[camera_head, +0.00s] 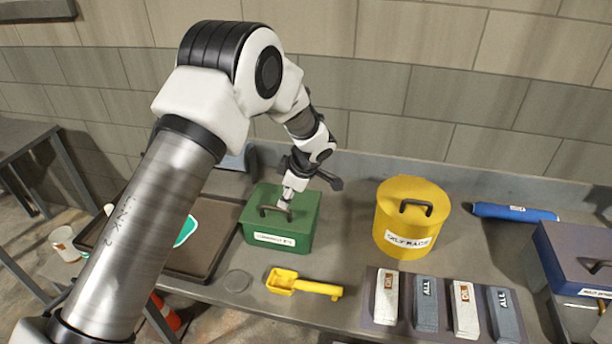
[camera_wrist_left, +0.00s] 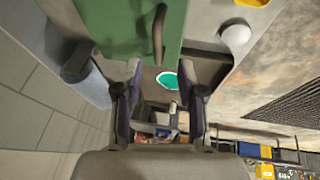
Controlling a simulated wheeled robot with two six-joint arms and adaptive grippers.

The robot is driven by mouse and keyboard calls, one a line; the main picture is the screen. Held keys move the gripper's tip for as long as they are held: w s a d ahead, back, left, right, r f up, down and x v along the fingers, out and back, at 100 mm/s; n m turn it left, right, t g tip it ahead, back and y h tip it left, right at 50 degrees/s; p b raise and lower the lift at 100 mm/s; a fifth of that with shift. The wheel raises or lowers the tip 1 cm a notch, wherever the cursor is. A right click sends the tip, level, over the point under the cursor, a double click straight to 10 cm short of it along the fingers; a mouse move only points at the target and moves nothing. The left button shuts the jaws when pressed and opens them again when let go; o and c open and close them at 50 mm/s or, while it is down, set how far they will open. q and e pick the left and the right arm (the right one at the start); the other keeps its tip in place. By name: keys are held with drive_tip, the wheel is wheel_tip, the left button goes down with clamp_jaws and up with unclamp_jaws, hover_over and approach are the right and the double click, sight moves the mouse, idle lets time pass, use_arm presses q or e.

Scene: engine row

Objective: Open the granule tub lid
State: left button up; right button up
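The green granule tub (camera_head: 300,232) stands on the bench with its lid (camera_head: 262,198) shut. Its front label is too small to read fully. A dark arched handle (camera_head: 268,211) sits on the lid. My left gripper (camera_head: 285,203) is over the lid at the handle, pointing down. In the left wrist view, its two fingers (camera_wrist_left: 162,70) are spread apart, and the handle (camera_wrist_left: 158,35) lies just ahead of them, roughly in line with the gap. I cannot tell whether they touch it. My right gripper is not in view.
A yellow round tub (camera_head: 399,246) labelled oily rags stands to the right. A dark tray (camera_head: 214,251) is left of the green tub. The wall is close behind.

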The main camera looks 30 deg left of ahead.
sight(276, 208)
use_arm(q)
drive_tip(key=shift+s+a+f+n+p, duration=0.15)
drive_tip(key=shift+a+f+n+p, duration=0.15)
drive_tip(key=shift+a+f+p, duration=0.7)
drive_tip(key=x, duration=0.2)
drive_tip(key=w+p+x, duration=0.1)
drive_tip(key=x, duration=0.1)
drive_tip(key=shift+f, duration=0.2)
drive_tip(key=shift+s+d+r, duration=0.1)
drive_tip(key=shift+s+r, duration=0.1)
drive_tip(key=shift+s, duration=0.05)
drive_tip(key=shift+c, duration=0.9)
clamp_jaws()
